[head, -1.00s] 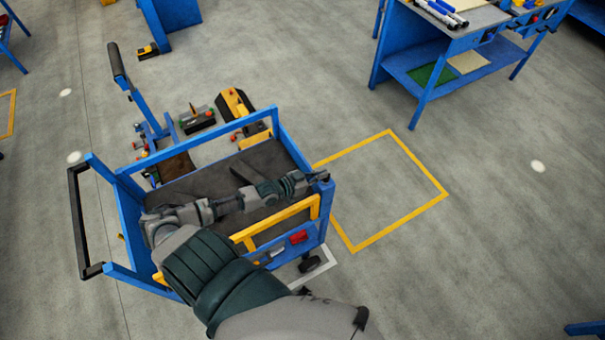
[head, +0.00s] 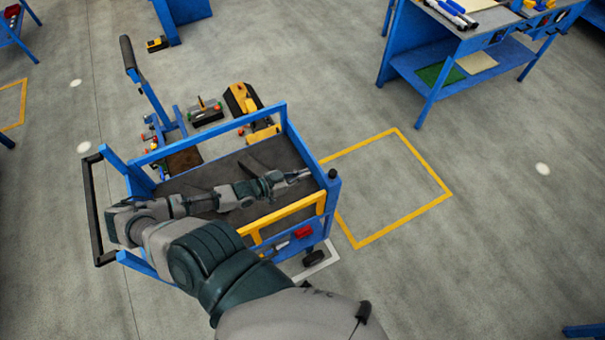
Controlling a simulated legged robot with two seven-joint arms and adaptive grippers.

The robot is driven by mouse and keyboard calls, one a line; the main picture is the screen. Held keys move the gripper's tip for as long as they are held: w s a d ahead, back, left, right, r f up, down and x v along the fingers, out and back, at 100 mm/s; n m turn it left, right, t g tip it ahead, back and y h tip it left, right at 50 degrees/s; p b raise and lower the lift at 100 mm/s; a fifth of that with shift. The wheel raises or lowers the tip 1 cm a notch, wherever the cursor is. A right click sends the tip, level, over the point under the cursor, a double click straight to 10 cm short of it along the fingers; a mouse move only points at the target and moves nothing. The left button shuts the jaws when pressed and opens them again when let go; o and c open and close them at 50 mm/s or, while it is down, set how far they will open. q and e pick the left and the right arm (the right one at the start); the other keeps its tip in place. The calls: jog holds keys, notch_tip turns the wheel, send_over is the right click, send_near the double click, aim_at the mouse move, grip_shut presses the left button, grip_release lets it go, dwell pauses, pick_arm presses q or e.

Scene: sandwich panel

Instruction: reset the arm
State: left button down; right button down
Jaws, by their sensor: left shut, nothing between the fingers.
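My left arm reaches in from the bottom of the head view and bends to the right over a blue cart (head: 208,144). My left gripper (head: 303,174) is at the end of this arm, above the right part of the cart's dark top. It is shut and holds nothing. Part of the cart's top and its near left side are hidden behind the arm. My right gripper does not show.
Yellow and black equipment (head: 242,100) stands on the floor behind the cart. A yellow floor outline (head: 427,169) marks empty floor to the right. A blue workbench (head: 402,60) stands at the upper right.

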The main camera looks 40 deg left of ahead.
pick_arm(q)
jog(key=shift+a, duration=0.1)
jog(key=s+d+f+g+y, duration=0.3)
jog(key=s+d+f+g, duration=0.4)
jog(key=d, duration=0.5)
jog(key=s+d+n+g+y, duration=0.2)
jog(key=s+n+g+y, duration=0.15)
jog(key=s, duration=0.65)
notch_tip(320, 180, down, 26)
jog(key=s+m+g+b, duration=0.1)
jog(key=g+b, duration=0.1)
jog(key=s+a+f+g+b, duration=0.1)
jog(key=s+a+f, duration=0.2)
jog(key=s+f, duration=1.5)
notch_tip(320, 180, down, 2)
jog(key=shift+s+b, duration=0.2)
jog(key=shift+b, duration=0.15)
jog(key=shift+m, duration=0.25)
